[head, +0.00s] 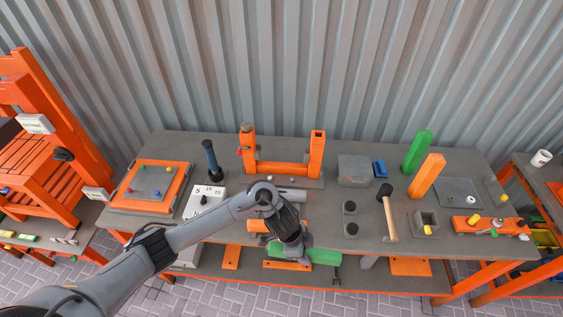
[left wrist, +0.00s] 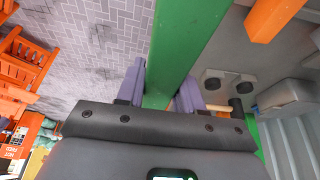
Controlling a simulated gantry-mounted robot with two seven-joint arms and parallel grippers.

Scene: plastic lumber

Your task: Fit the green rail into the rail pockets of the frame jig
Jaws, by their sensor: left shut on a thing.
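The green rail (head: 318,257) lies level near the front edge of the bench, held in my left gripper (head: 291,252). In the left wrist view the green rail (left wrist: 184,45) runs up and away between the two purple-grey fingers of the gripper (left wrist: 160,92), which are closed on its sides. The frame jig (head: 283,169) stands at the back of the bench, with an orange upright at each end and an orange bar between them. The rail is in front of the jig and apart from it. My wrist hides part of the rail. My right gripper is not seen.
A green post (head: 417,151) and an orange post (head: 427,175) stand upright at the back right. An orange-framed tray (head: 152,186) is at the left.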

